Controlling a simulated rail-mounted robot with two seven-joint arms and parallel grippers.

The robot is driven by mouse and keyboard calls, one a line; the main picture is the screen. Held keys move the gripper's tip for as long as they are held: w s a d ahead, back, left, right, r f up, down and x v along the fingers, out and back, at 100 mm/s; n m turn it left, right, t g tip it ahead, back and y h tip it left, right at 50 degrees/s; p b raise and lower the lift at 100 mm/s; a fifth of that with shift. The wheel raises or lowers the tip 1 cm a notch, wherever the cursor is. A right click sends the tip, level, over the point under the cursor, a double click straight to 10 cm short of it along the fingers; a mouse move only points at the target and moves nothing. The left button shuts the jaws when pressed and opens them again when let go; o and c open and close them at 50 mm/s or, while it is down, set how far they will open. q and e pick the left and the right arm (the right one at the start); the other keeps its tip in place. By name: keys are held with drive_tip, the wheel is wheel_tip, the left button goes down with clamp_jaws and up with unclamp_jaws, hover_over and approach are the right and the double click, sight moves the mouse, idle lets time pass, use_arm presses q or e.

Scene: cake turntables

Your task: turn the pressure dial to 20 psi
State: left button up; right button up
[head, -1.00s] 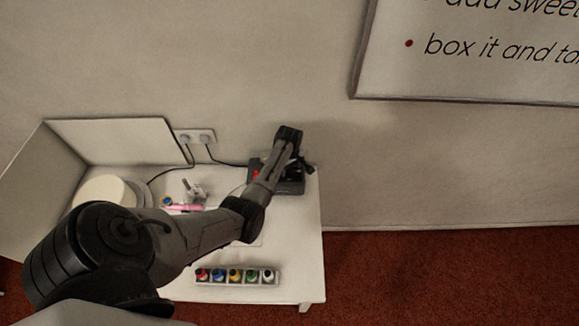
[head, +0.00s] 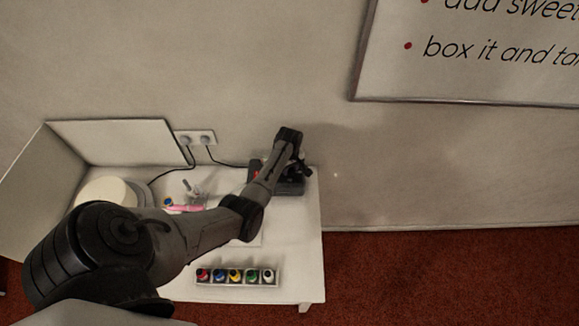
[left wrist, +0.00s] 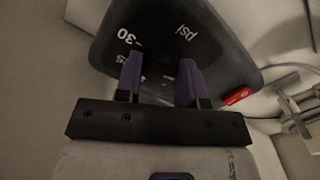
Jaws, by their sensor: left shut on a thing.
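The dark grey compressor box (head: 292,188) stands at the back right of the white table in the head view. In the left wrist view its face (left wrist: 222,55) fills the upper middle, with white print reading "psi" and "30" and a partly covered number left of the fingers. My left gripper (left wrist: 159,75) is down at this face, its two purple-grey fingers apart and shut on the pressure dial between them. The dial and its pointer are mostly hidden by the fingers, so I cannot read the setting. My right gripper is not in view.
A red switch (left wrist: 237,96) sits at the compressor's edge. A pink airbrush (head: 186,208) lies by a small stand. A white cake (head: 105,191) is at the left, and a rack of paint bottles (head: 237,283) is at the front. Cords run to a wall outlet (head: 196,138).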

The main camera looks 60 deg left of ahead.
use_arm(q)
drive_tip(key=shift+r+m+p, duration=0.2)
drive_tip(key=shift+m+p, duration=0.8)
drive_tip(key=shift+m, duration=0.2)
drive_tip(key=shift+m+p, duration=0.5)
drive_tip(key=shift+m, duration=0.4)
drive_tip(key=m+p, duration=0.2)
drive_tip(key=m, duration=0.2)
drive_tip(key=shift+f+m, duration=0.1)
drive_tip(key=shift+m, duration=0.2)
drive_tip(key=m+p, duration=0.1)
drive_tip(key=m, duration=0.4)
drive_tip(key=shift+f, duration=0.1)
drive_tip(key=m, duration=0.4)
drive_tip(key=shift+m, duration=1.3)
drive_tip(key=o, duration=0.9)
